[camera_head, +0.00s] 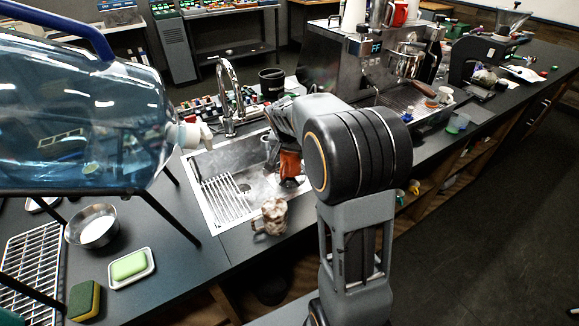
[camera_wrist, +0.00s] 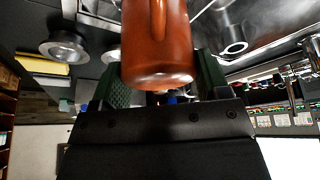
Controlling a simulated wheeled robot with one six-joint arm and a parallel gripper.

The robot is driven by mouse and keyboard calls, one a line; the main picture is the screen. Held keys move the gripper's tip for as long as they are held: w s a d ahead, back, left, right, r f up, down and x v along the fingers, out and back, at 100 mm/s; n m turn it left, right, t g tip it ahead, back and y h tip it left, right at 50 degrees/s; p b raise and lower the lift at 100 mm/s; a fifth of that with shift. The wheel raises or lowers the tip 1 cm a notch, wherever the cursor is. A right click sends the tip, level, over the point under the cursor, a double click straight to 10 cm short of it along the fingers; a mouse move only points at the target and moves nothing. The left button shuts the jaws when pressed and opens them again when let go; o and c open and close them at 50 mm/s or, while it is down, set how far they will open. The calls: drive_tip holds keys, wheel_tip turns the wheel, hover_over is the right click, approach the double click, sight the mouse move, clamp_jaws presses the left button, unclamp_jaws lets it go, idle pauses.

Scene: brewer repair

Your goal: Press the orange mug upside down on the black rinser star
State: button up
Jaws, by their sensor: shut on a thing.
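The orange mug (camera_head: 290,163) is over the sink (camera_head: 215,165), partly hidden by my arm in the head view. My gripper (camera_wrist: 163,88) is shut on the mug; a green-padded finger shows on each side of it. In the wrist view the mug (camera_wrist: 158,50) shows a smooth closed end near the jaws and a handle along its side. The view is inverted, so the mug looks upside down. A black piece, seemingly the rinser star (camera_head: 291,182), shows just below the mug in the sink. I cannot tell whether they touch.
A chrome faucet (camera_head: 229,95) rises behind the sink, with a black cup (camera_head: 271,82) beside it. A brown-and-white mug (camera_head: 273,216) stands at the sink's front edge. A large blue water bottle (camera_head: 80,120) fills the left. An espresso machine (camera_head: 335,65) stands behind my arm.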

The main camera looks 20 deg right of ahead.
idle(0.4)
drive_tip(key=shift+r+p, duration=1.8)
drive_tip(key=shift+r, duration=1.2)
